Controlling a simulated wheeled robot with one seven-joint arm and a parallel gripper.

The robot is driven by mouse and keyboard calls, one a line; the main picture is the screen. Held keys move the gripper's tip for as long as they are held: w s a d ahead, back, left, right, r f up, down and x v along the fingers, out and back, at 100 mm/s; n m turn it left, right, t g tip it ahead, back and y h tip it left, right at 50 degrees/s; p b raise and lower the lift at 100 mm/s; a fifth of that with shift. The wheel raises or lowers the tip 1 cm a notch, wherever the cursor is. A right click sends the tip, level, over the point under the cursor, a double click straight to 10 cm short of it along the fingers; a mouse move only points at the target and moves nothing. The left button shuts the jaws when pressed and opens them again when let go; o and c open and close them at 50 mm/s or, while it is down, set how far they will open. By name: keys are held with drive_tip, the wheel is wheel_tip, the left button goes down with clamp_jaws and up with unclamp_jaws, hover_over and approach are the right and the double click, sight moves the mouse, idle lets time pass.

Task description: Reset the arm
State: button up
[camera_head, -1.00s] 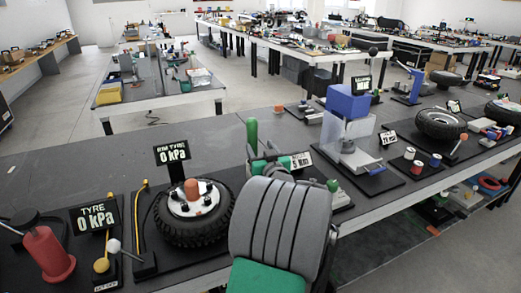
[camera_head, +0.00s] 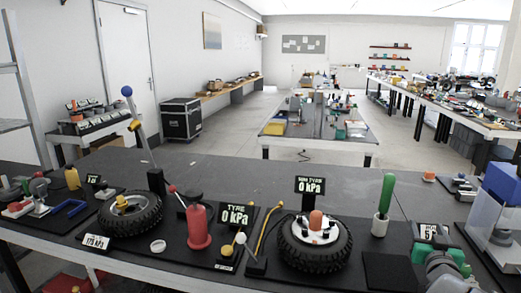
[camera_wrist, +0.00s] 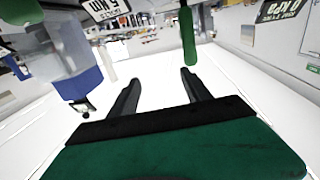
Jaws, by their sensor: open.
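My gripper (camera_wrist: 160,78) shows in the wrist view, with its two dark fingers spread apart. Nothing is between them; pale, bright floor lies behind. The green body and black band of the gripper fill the bottom of that view. The wrist picture appears upside down, with signs inverted at its top. A green handle (camera_wrist: 188,38) hangs down from the top edge, beyond the right finger.
A long dark bench (camera_head: 200,172) crosses the head view. It carries a tyre with a white hub (camera_head: 328,255), another tyre (camera_head: 135,218), a red cylinder (camera_head: 198,228), a green handle (camera_head: 387,193) and a blue-topped machine (camera_head: 503,183). A black case (camera_head: 180,119) stands behind.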

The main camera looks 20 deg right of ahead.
drive_tip(key=w+a+f+n+g+y+p, duration=0.1)
drive_tip(key=w+a+n+y+p, duration=0.25)
drive_tip(key=a, duration=0.75)
drive_tip(key=w+a+n+g+y, duration=0.15)
drive_tip(key=w+a+y, duration=0.45)
drive_tip(key=a, duration=0.6)
drive_tip(key=s+a+n+g+y+p, duration=0.1)
drive_tip(key=a+n+g+p, duration=0.15)
drive_tip(key=a, duration=1.15)
drive_tip(key=s+a+f+g+p, duration=0.1)
drive_tip(key=s+a+g+p, duration=0.2)
drive_tip(key=s+a, duration=0.9)
drive_tip(key=s+g, duration=0.3)
drive_tip(key=shift+s+a+f, duration=0.15)
drive_tip(key=shift+a+f, duration=0.05)
drive_tip(key=shift+a, duration=0.2)
drive_tip(key=shift+y, duration=0.25)
